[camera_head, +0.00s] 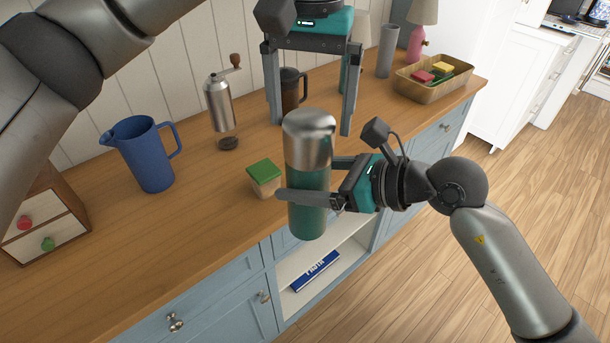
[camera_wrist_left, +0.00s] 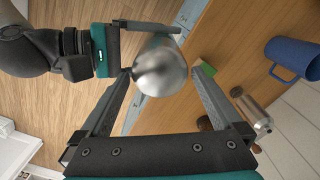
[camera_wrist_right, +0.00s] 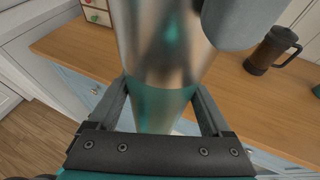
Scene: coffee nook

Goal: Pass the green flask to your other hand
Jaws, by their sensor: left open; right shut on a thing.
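The green flask (camera_head: 309,212) has a shiny metal top and stands upright in the air in front of the counter. My right gripper (camera_head: 308,180) is shut around its green lower part. In the right wrist view, the flask (camera_wrist_right: 160,105) fills the space between the fingers. My left gripper (camera_head: 311,128) is open and points down, with its fingertips around the height of the metal top. In the left wrist view, the flask's round top (camera_wrist_left: 161,75) shows between the spread fingertips. I cannot tell how far the fingers reach past it.
A small drawer box (camera_head: 45,220) is at the left. The floor at right is clear.

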